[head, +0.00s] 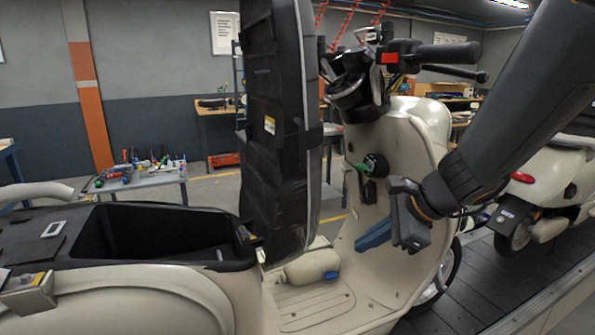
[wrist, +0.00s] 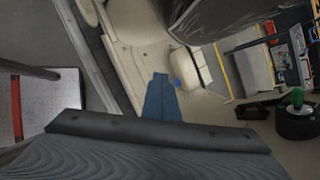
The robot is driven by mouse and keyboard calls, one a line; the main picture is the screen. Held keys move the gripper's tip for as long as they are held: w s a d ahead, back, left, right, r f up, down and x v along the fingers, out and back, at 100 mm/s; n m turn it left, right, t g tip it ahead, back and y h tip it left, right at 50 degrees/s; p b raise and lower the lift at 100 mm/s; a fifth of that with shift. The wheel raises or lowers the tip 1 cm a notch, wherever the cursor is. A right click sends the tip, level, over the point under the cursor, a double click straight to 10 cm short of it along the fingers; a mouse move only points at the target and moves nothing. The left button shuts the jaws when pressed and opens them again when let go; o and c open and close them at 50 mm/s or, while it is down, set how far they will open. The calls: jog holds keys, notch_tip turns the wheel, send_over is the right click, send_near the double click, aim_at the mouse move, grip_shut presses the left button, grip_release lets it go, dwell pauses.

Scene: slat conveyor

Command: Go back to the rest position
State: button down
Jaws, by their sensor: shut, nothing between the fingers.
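My gripper (head: 374,235) is in front of the cream scooter's (head: 410,148) leg shield in the head view, its blue fingers together and empty, pointing left and slightly down. In the wrist view the shut blue fingers (wrist: 161,97) show above the scooter's footboard (wrist: 143,55). The ignition area with a green key (head: 361,167) is above the fingers and apart from them. The green key also shows at the right of the wrist view (wrist: 297,96). The black seat (head: 277,130) stands raised, with the storage bin (head: 160,232) open at its left.
A cream bottle-like container with a blue cap (head: 312,267) lies on the footboard. Handlebars (head: 432,52) rise above my gripper. Another cream scooter (head: 545,185) stands at the right on the dark slat conveyor (head: 470,285). A tool-covered bench (head: 140,182) is at the back left.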

jog(key=s+d+f+n+g+h+b, duration=0.1)
jog(key=s+d+f+n+g+h, duration=0.1)
jog(key=s+f+n, duration=0.3)
jog(key=s+d+f+n+g+h+b, duration=0.1)
jog(key=s+f+n, duration=0.5)
jog(key=n, duration=0.8)
jog(key=f+g+h, duration=0.1)
jog(key=h, duration=0.1)
jog(key=shift+d+h, duration=0.4)
jog(key=shift+s, duration=0.1)
